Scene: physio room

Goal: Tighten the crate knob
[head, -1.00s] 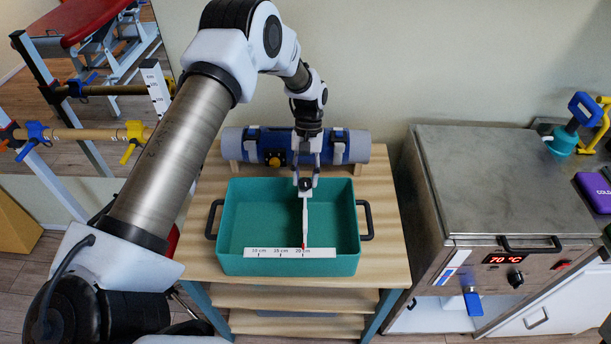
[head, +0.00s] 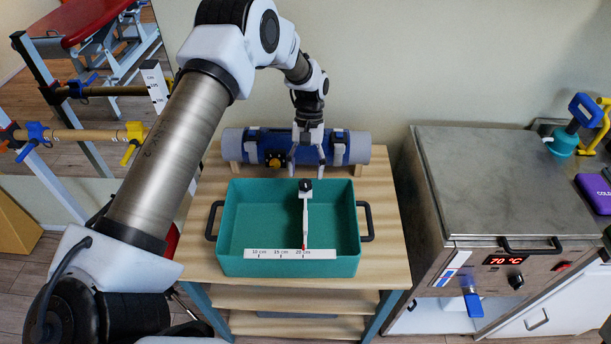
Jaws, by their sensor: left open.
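The teal crate (head: 230,225) stands on the wooden cart top, with a black handle on each side. A white scale strip marked in cm (head: 262,254) runs along its front rim. A white slider bar with a red tip (head: 305,220) lies front to back over the crate. The black crate knob (head: 305,185) sits at the bar's back end, near the crate's back rim. My left gripper (head: 306,172) is open and empty, fingers pointing down, just behind and above the knob, apart from it. My right gripper is out of view.
A blue and grey roll with a yellow knob (head: 273,160) lies in wooden cradles behind the crate, close to my left gripper. A steel heater cabinet (head: 510,175) showing 70 °C stands to the right. Bare cart top (head: 385,220) lies beside the crate.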

